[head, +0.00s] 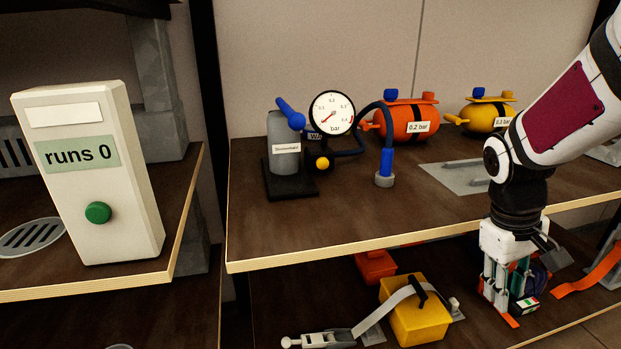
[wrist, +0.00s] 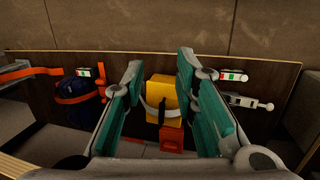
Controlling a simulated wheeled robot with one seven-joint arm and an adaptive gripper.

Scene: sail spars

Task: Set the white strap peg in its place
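A yellow box (head: 418,318) stands on the lower shelf with a white strap (head: 385,308) across it and a black loop on top. The strap runs down left to a pale fitting (head: 322,339) with a round knob; a small grey post (head: 455,304) stands to the box's right. I cannot tell which part is the white strap peg. In the wrist view the box (wrist: 163,92), strap (wrist: 158,112) and pale fitting (wrist: 248,102) show beyond the fingers. My gripper (head: 505,300) points down, right of the box; its teal fingers (wrist: 160,105) are apart with nothing between them.
A dark blue bundle (wrist: 78,90) with an orange strap (head: 590,275) is near my gripper. The upper shelf (head: 340,235) overhangs the box and carries a gauge (head: 332,114) and an orange tank (head: 408,120). A control box (head: 90,170) reads "runs 0" at left.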

